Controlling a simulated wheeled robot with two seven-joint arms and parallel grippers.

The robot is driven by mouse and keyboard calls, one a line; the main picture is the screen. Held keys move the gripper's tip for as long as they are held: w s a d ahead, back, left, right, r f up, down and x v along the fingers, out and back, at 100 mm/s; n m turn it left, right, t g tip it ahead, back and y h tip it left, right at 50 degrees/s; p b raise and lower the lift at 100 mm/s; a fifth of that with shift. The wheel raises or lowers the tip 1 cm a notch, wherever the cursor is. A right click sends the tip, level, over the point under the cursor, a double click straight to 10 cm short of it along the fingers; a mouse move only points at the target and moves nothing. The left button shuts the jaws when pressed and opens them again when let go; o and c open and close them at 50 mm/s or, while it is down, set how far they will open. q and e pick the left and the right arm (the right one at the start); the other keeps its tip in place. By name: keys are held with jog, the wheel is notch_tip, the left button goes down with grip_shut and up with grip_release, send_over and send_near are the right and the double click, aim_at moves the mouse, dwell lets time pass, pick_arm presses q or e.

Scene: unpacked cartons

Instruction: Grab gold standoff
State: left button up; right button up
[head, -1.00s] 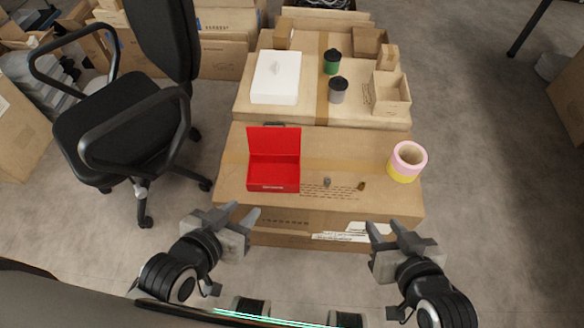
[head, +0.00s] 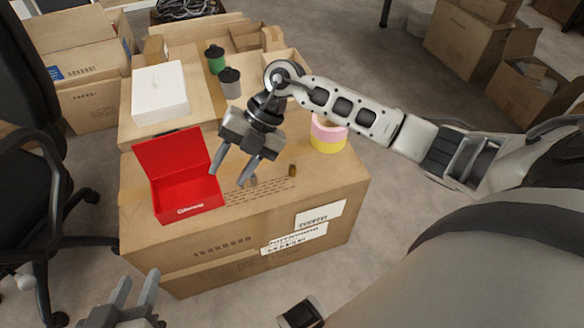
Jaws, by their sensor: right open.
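The gold standoff (head: 292,170) is a small brownish-gold piece standing on the front carton's top (head: 330,185), left of and nearer than the pink-and-yellow tape roll. My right gripper (head: 229,177) reaches in from the right over the carton, fingers pointing down and apart, with nothing seen between them. It is to the left of the gold standoff, close to the red box. A small grey piece (head: 254,181) is beside its right fingertip, partly hidden. My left gripper (head: 137,281) is low at the bottom left, in front of the carton, fingers apart and empty.
An open red box (head: 188,192) stands at the carton's left. The pink-and-yellow tape roll (head: 328,137) is partly behind my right arm. A white box (head: 159,92), green canister (head: 215,60) and grey canister (head: 230,83) stand on the rear carton. A black chair is at left.

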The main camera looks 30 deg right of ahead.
jog(key=w+d+f+m+h+b, duration=0.1)
jog(key=w+d+f+h, duration=0.2)
jog(key=d, duration=0.5)
jog(key=r+m+h+b, duration=0.2)
jog(key=h, duration=0.3)
send_over(292, 168)
jog(key=shift+m, duration=0.3)
notch_tip(292, 168, down, 10)
jog(key=shift+d+r+b, duration=0.15)
jog(key=shift+r+b, duration=0.05)
jog(key=shift+b, duration=1)
jog(key=shift+f, duration=0.45)
notch_tip(292, 168, down, 5)
jog(key=b, duration=0.2)
jog(key=shift+b, duration=0.35)
pick_arm(q)
jog(key=d+h, duration=0.1)
jog(key=t+h, duration=0.1)
jog(key=d+n+t, duration=0.1)
jog(key=shift+w+d+r+h, duration=0.15)
jog(key=shift+w+d+h, duration=0.15)
jog(key=shift+h, duration=0.1)
pick_arm(e)
grip_shut()
